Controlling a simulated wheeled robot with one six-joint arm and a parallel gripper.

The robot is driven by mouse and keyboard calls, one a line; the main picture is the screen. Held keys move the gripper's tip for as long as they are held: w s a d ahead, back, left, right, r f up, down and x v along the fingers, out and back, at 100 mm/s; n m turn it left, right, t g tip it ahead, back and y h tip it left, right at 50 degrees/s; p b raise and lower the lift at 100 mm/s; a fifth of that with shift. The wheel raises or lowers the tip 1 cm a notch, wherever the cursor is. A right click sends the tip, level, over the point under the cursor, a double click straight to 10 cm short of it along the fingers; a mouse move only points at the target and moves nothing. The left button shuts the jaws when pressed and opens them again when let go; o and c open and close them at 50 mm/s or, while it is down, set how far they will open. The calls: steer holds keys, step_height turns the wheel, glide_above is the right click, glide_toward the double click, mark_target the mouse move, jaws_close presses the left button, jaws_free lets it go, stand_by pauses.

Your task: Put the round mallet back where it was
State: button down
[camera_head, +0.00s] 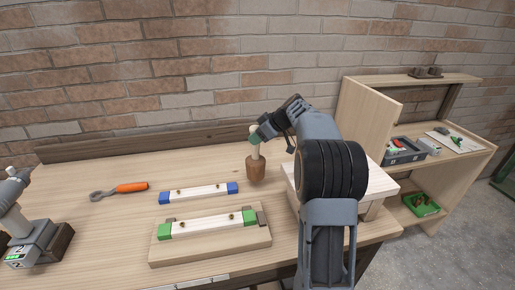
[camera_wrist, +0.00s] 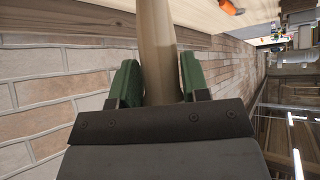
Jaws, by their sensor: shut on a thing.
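The round mallet (camera_head: 256,170) has a brown cylindrical wooden head and a pale handle. In the head view it is upright, head down, over the back middle of the workbench. Whether its head touches the bench or hangs just above it, I cannot tell. My gripper (camera_head: 257,136) is shut on the upper part of the handle. In the wrist view the pale handle (camera_wrist: 157,45) runs between the two green finger pads of my gripper (camera_wrist: 157,82). The mallet head is not visible in the wrist view.
A blue-ended pale bar (camera_head: 200,193) and a green-ended bar (camera_head: 208,226) on a wooden board (camera_head: 190,250) lie in front of the mallet. An orange-handled wrench (camera_head: 120,189) lies at left. A pale wooden box (camera_head: 378,187) stands right. A brick wall is behind.

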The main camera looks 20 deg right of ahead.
mark_target(258, 159)
steer(key=shift+f, duration=2.1)
steer(key=c, duration=0.6)
jaws_free()
steer(key=shift+r, duration=0.15)
